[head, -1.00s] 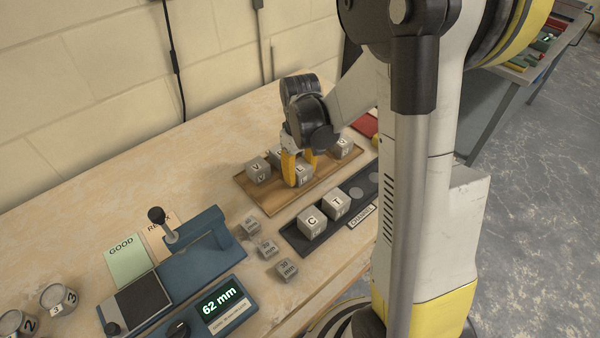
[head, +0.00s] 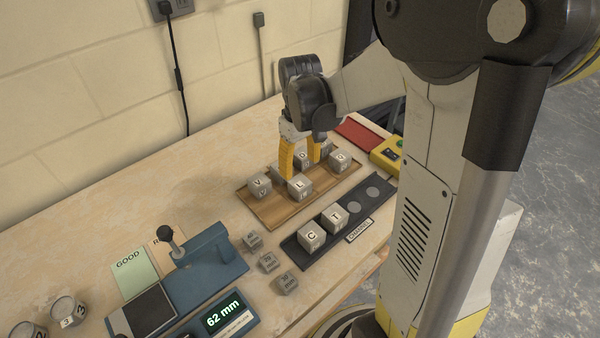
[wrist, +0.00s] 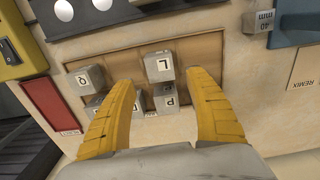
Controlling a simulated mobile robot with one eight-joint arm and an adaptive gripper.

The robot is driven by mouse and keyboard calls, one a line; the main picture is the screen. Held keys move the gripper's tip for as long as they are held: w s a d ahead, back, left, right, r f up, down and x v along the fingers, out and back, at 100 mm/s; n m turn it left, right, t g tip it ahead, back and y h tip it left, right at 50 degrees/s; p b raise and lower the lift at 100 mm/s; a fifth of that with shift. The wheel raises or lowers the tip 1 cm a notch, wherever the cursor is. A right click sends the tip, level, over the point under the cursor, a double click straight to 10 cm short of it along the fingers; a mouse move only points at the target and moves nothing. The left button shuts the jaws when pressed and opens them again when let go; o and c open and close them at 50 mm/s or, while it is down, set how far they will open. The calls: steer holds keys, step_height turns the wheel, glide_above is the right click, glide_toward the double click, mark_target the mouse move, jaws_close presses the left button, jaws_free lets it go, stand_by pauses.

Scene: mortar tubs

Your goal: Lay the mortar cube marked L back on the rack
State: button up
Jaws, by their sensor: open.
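The grey mortar cube marked L (head: 300,187) sits on the wooden rack (head: 284,212), near its front edge, label up. It also shows in the wrist view (wrist: 159,68), on the rack's bare wood side (wrist: 118,62). My gripper (head: 300,167) is open, its yellow fingers above the rack just behind the L cube in the head view. In the wrist view the fingertips (wrist: 161,80) are spread to either side of the L cube, with gaps. I see nothing held. The fingers partly hide the cubes behind.
Cubes V (head: 259,185) and Q (head: 340,160) share the rack, with others behind, including P (wrist: 168,100). A dark channel tray (head: 291,246) holds C (head: 311,236) and T (head: 334,215). Small cubes (head: 269,262) and a blue gauge (head: 205,270) stand at left.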

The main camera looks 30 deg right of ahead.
mark_target(300, 183)
step_height(300, 183, up, 3)
steer(key=shift+s+a+r+p, duration=0.1)
steer(key=shift+p, duration=0.2)
steer(key=s+a+r+m+t, duration=0.2)
steer(key=s+a+r+t, duration=0.5)
steer(key=s, duration=0.4)
steer(key=shift+s+a+r, duration=0.35)
steer(key=shift+a+r, duration=0.5)
steer(key=shift+a, duration=0.4)
